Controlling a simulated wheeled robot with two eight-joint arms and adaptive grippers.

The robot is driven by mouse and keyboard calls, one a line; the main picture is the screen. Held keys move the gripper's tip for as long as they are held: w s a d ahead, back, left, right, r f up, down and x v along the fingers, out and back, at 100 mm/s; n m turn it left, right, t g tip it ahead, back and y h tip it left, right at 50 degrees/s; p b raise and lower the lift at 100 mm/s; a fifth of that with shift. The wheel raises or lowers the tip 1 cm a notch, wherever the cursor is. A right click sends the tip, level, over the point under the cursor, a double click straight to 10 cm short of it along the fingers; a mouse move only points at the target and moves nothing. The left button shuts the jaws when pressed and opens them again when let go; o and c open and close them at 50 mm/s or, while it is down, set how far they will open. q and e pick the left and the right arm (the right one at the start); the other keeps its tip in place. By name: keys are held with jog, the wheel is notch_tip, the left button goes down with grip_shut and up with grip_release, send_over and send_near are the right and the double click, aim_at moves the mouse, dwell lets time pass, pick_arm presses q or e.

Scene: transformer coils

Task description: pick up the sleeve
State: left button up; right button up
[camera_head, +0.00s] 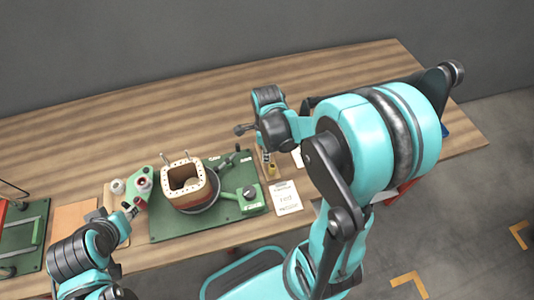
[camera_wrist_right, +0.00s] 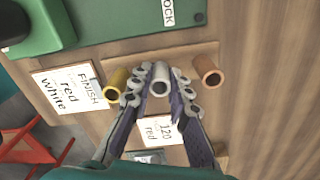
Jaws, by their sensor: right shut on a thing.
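Three small sleeves stand in a row on a light wooden strip in the right wrist view: a yellow one (camera_wrist_right: 116,84), a whitish one (camera_wrist_right: 159,84) and a copper-coloured one (camera_wrist_right: 208,72). My right gripper (camera_wrist_right: 159,80) points down and is shut on the whitish sleeve, one finger on each side. In the head view, my right gripper (camera_head: 266,155) is over the strip, and the yellow sleeve (camera_head: 271,171) shows just below it. The other two are hidden there. My left gripper (camera_head: 131,211) is at the left, near a green holder; its jaws are too small to read.
A green board (camera_head: 228,212) carries a square coil frame (camera_head: 184,184) in a dark ring. The green holder (camera_head: 139,184) bears red and white spools. A card reading "red" (camera_head: 286,197) lies beside the board.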

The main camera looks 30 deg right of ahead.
jog(key=r+p, duration=0.1)
jog(key=r, duration=0.1)
jog(key=r+p, duration=0.1)
jog(key=r, duration=0.2)
jog(key=shift+s+d+p, duration=0.1)
jog(key=shift+s+p, duration=0.1)
jog(key=shift+p, duration=0.15)
jog(key=s+d+r+p, duration=0.2)
jog(key=s+r, duration=0.1)
jog(key=s, duration=0.2)
jog(key=s+d+r+p, duration=0.2)
jog(key=s+r, duration=0.1)
jog(key=s, duration=0.2)
jog(key=shift+d, duration=0.35)
jog(key=shift+s, duration=0.1)
